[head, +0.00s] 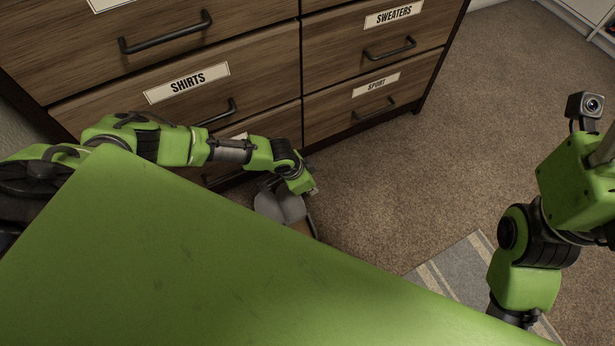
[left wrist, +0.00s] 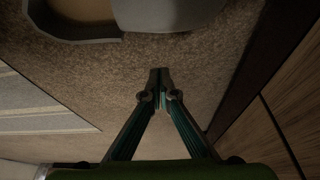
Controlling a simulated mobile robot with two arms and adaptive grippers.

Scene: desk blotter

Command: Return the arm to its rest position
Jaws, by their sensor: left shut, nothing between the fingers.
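My left arm reaches in from the left in the head view, along the front of the dresser, with its wrist bent downward low over the carpet. In the left wrist view my left gripper (left wrist: 160,75) is shut and empty, its fingertips together above the carpet. In the head view its fingers are hard to make out. My right arm stands folded at the right edge of the head view; its gripper is outside the picture.
A wooden dresser (head: 245,70) with labelled drawers stands behind my left arm. A grey-rimmed container (left wrist: 75,41) and a grey rounded piece (left wrist: 165,14) lie close to the left gripper. A striped rug (head: 455,264) lies to the right. Carpet (head: 440,170) is clear between the arms.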

